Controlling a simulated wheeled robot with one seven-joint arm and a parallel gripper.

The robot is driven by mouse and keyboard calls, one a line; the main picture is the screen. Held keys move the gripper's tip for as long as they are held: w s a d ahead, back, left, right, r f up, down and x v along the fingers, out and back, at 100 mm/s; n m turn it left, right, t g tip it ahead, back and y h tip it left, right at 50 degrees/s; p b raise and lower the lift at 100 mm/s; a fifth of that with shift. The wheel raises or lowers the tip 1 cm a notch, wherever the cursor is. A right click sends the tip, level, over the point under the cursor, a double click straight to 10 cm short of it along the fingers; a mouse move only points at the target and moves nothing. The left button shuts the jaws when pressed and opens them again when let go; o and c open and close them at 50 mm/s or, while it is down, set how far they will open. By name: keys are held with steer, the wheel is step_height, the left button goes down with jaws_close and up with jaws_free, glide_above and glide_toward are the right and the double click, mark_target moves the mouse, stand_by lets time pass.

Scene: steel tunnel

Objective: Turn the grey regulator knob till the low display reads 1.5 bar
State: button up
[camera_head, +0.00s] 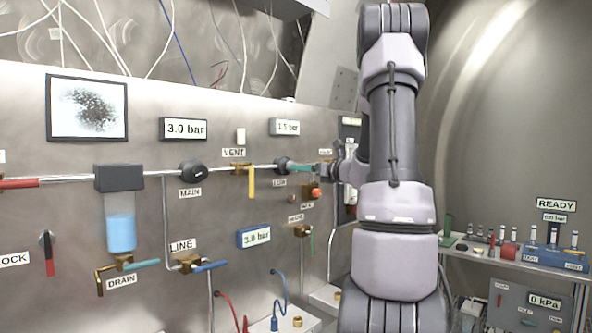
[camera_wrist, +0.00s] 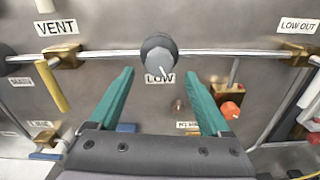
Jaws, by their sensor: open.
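The grey regulator knob (camera_wrist: 158,52) sits on the horizontal pipe above the LOW label in the wrist view. It has a dark body and a lighter grey face with a white pointer mark slanting to the lower right. It also shows in the head view (camera_head: 282,164). My gripper (camera_wrist: 160,73) is open, its two teal fingers spread below the knob on either side, apart from it. It shows in the head view (camera_head: 299,169) just right of the knob. The low display (camera_head: 285,127) above the knob is small and blurred; it seems to read 1.5 bar.
A yellow VENT lever (camera_head: 251,182) is left of the knob, and an orange-red knob on a brass valve (camera_wrist: 229,110) is to its lower right. The black MAIN knob (camera_head: 192,172) is further left under a 3.0 bar display (camera_head: 184,129). A side bench (camera_head: 470,252) stands right.

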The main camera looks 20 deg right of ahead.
steer(key=shift+x, duration=2.15)
jaws_close()
steer(key=shift+m, duration=0.5)
jaws_free()
